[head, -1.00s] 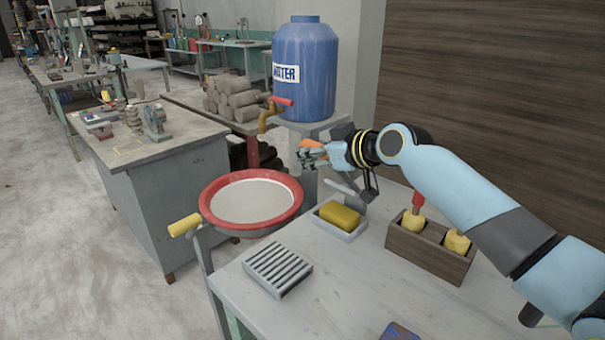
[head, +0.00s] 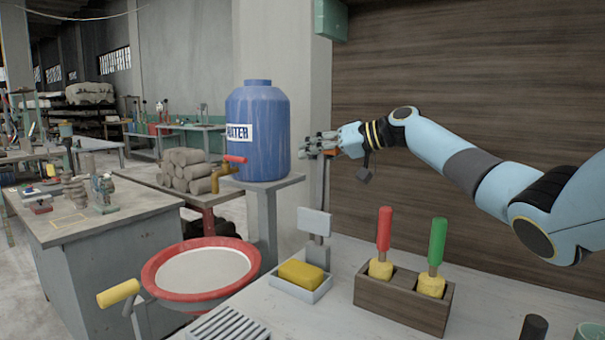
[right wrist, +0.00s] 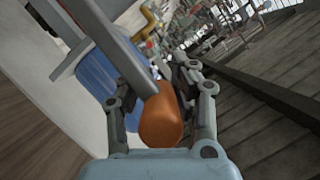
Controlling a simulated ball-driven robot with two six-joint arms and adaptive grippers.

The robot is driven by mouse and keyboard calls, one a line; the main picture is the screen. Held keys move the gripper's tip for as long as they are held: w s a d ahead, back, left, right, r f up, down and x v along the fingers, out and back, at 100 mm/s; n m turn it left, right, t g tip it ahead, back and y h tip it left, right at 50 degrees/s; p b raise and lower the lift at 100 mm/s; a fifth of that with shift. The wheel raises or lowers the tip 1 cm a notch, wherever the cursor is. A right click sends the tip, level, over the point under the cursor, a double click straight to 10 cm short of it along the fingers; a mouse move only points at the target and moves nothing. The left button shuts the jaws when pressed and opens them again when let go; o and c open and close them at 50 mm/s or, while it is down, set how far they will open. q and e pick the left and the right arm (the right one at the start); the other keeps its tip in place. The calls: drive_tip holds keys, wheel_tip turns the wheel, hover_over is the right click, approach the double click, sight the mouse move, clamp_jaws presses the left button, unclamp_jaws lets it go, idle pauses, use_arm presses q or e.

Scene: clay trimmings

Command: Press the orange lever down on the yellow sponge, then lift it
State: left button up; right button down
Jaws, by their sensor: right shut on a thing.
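The yellow sponge (head: 301,272) lies in a shallow light tray (head: 299,291) on the table in the head view. A pale grey plate (head: 314,222) stands upright just behind the tray, clear of the sponge. The orange lever handle (right wrist: 161,118) is between the fingers of my right gripper in the right wrist view. My right gripper (head: 318,147) is shut on it, high above and behind the sponge. In the head view the fingers hide most of the handle. My left gripper is in no view.
A wooden block (head: 404,302) with red- and green-handled sponge tools stands right of the tray. A grey slatted rack (head: 228,327) lies in front. A red-rimmed basin (head: 165,288) is at left, a blue water barrel (head: 257,130) behind.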

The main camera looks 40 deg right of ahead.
drive_tip(key=shift+w+d+f+m+b, duration=0.15)
drive_tip(key=shift+d+f+m+b, duration=0.25)
drive_tip(key=shift+d, duration=0.25)
drive_tip(key=shift+r, duration=0.1)
drive_tip(key=c, duration=1)
unclamp_jaws()
drive_tip(key=shift+d, duration=0.15)
drive_tip(key=shift+c, duration=0.2)
drive_tip(key=shift+r, duration=0.15)
drive_tip(key=v, duration=1.2)
